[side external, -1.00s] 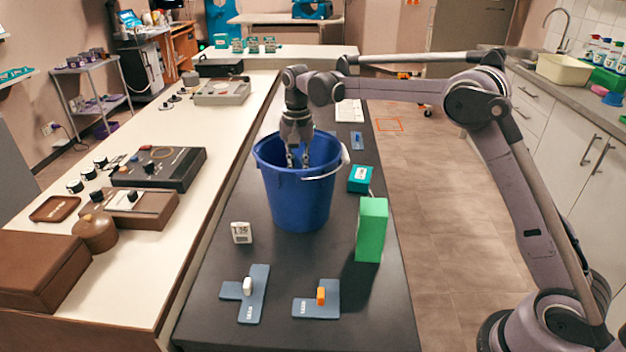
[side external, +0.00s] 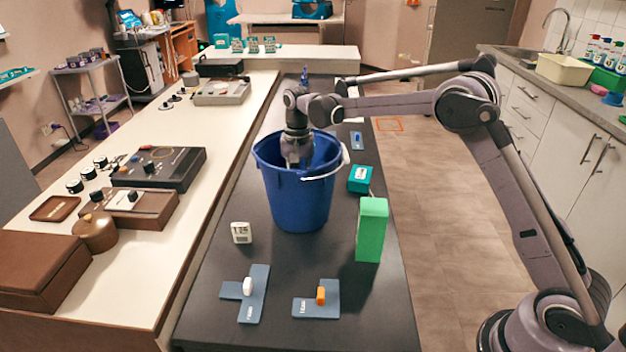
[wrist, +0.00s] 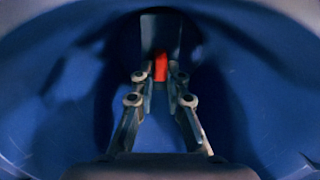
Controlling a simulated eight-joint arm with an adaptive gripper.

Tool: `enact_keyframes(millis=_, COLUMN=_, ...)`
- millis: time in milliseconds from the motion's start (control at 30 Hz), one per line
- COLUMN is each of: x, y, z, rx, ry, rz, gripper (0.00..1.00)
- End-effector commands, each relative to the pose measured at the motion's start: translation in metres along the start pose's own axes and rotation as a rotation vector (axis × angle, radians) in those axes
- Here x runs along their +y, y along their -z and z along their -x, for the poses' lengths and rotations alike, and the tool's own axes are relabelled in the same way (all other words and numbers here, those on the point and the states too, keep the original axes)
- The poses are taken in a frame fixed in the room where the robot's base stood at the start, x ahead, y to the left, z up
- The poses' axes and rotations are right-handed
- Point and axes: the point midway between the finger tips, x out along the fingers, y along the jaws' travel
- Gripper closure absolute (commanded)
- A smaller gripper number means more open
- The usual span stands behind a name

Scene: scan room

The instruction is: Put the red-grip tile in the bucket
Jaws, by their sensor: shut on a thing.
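The blue bucket (side external: 298,203) stands upright on the dark bench in the side view. My gripper (wrist: 162,78) points down inside the bucket, its fingers hidden behind the rim in the side view. In the wrist view the fingers are closed on the red grip (wrist: 160,67) of a dark-looking tile (wrist: 160,32). Blue bucket wall surrounds it. Whether the tile touches the bucket floor cannot be told. The tile is hidden in the side view.
A tile with a white grip (side external: 248,287) and a tile with an orange grip (side external: 320,296) lie at the front. A green box (side external: 370,230), a teal box (side external: 359,179) and a small white display (side external: 241,232) stand near the bucket. A blue-grip tile (side external: 357,141) lies behind.

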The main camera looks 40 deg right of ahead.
Motion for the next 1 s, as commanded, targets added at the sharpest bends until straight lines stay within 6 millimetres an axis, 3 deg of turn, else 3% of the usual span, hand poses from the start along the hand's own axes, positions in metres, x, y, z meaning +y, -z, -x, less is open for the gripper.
enact_keyframes(millis=133, x=0.0, y=0.0, z=-0.002, rx=0.0, ry=0.0, rz=0.0, gripper=1.0)
enact_keyframes(millis=167, x=0.0, y=0.0, z=-0.002, rx=0.0, ry=0.0, rz=0.0, gripper=0.81)
enact_keyframes(millis=200, x=0.0, y=0.0, z=-0.002, rx=0.0, ry=0.0, rz=0.0, gripper=0.69)
enact_keyframes(millis=233, x=0.0, y=0.0, z=-0.002, rx=0.0, ry=0.0, rz=0.0, gripper=0.64)
enact_keyframes(millis=667, x=0.0, y=0.0, z=0.007, rx=0.0, ry=0.0, rz=0.0, gripper=0.64)
enact_keyframes(millis=1000, x=0.0, y=0.0, z=0.068, rx=0.0, ry=-0.001, rz=0.0, gripper=0.64)
